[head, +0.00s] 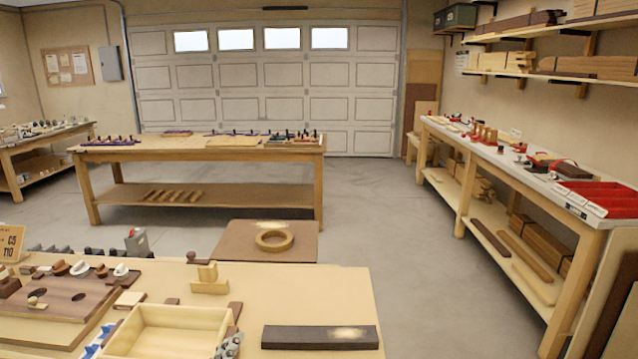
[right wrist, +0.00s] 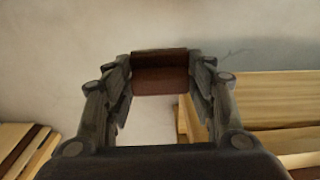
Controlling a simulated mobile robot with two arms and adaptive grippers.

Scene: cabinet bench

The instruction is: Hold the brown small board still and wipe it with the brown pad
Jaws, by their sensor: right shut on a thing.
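A dark brown small board (head: 320,337) lies flat near the front edge of the bench, with a pale dusty patch right of its middle. A grey jointed piece, seemingly the tip of my left gripper (head: 228,345), shows at the bottom, left of the board and apart from it, by the tray's right corner. I cannot tell its opening. My right gripper (right wrist: 160,82) is shut on a reddish-brown block, the brown pad (right wrist: 160,80), held between its fingertips in the right wrist view. The right gripper and pad are not seen in the head view.
A wooden tray (head: 150,318) stands left of the board. Wooden blocks (head: 208,280) stand behind it. A wooden ring (head: 274,240) lies on a brown panel (head: 230,248) at the bench's far edge. Bare bench top (head: 310,295) lies behind the board.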

